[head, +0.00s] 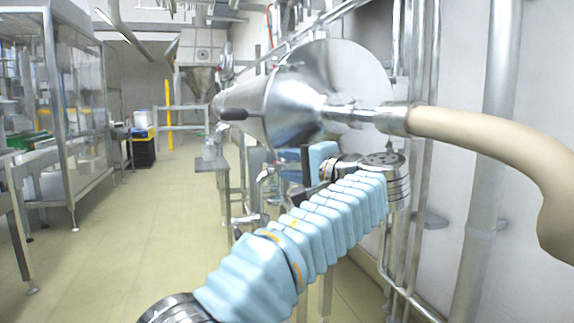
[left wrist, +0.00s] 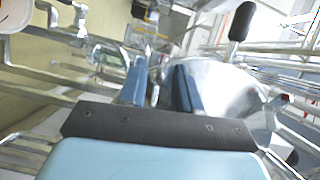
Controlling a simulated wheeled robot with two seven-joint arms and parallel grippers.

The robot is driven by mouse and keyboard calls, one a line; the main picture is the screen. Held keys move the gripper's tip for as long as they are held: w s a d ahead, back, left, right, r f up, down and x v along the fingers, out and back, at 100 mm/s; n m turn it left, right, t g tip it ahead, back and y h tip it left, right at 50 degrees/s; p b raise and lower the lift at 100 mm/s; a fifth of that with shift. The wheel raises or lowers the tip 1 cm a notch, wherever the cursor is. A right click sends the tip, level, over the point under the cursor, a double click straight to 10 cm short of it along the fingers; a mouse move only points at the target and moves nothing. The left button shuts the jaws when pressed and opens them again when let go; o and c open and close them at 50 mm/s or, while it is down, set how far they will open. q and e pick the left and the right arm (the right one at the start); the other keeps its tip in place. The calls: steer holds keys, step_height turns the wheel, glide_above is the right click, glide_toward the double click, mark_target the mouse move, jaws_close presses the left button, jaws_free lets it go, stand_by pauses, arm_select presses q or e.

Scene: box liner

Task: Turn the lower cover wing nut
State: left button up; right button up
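The steel cover (head: 292,108) is a shiny cone on the machine, with a black-tipped handle (head: 235,114) at its left. My left gripper (head: 283,179) is just below the cover, beyond the blue-sleeved arm, and points left. In the left wrist view the gripper (left wrist: 160,68) has its two blue fingers apart, with a visible gap. The right finger overlaps the shiny cover (left wrist: 222,88) in that view; contact cannot be told. I cannot clearly make out the lower wing nut. Small metal fittings (head: 265,175) show near the fingertips. My right gripper is not in view.
A beige hose (head: 475,132) runs from the cover's outlet to the right. Steel pipes (head: 497,90) stand along the right wall. A small steel stand (head: 212,162) is left of the machine. A glazed steel frame (head: 75,110) is at the left. The floor (head: 120,240) between is clear.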

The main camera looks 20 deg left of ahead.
arm_select(q)
steer(key=v, duration=1.2)
steer(key=shift+d, duration=0.2)
steer(key=shift+s, duration=0.1)
